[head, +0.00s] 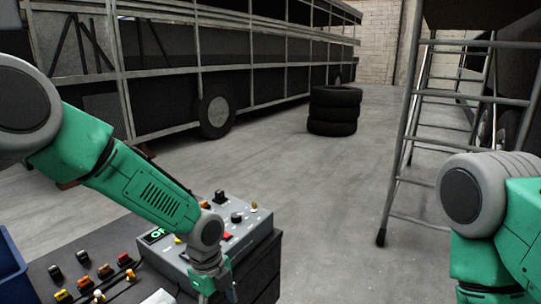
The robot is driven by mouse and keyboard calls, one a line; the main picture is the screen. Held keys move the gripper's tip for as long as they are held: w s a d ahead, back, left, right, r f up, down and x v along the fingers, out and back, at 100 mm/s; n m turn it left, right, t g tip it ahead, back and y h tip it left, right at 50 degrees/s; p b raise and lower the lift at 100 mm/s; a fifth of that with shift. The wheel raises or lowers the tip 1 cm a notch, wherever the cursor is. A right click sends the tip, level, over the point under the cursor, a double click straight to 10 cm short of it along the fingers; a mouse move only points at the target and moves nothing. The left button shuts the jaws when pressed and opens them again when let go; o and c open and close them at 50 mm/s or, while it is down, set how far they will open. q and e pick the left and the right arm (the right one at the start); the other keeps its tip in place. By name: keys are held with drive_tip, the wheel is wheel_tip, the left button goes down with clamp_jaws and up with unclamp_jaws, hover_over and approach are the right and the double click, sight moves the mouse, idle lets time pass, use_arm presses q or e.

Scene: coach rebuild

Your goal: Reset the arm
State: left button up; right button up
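My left arm comes in from the left, green and grey, and reaches down over a grey control box (258,231) with several knobs and a small display. My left gripper (222,290) is at the bottom edge, in front of the box. It is partly cut off and its fingers cannot be made out. My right arm stands at the right edge, bent downward. Its gripper is out of the picture.
The box sits on a dark bench (62,262) with several coloured switches and a blue bin (10,272). A ladder (397,165) stands at right. Stacked tires (334,111) and a bus frame (190,75) are behind. The middle floor is clear.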

use_arm(q)
drive_tip(key=s+a+f+n+h+b, duration=0.1)
drive_tip(key=s+a+f+n+b, duration=0.2)
drive_tip(key=s+f+n, duration=0.55)
drive_tip(key=s+a+f+n+b, duration=0.3)
drive_tip(key=s+f+n+b, duration=0.15)
drive_tip(key=s+f, duration=0.65)
drive_tip(key=s+a+f+n+t+y+b, duration=0.1)
drive_tip(key=s+a+f+n, duration=0.4)
drive_tip(key=s+a+n, duration=0.6)
drive_tip(key=shift+s+n+y+b, duration=0.15)
drive_tip(key=shift+n+y+b, duration=0.15)
drive_tip(key=shift+y+b, duration=0.6)
drive_tip(key=shift+f+h, duration=0.15)
drive_tip(key=shift+h, duration=0.15)
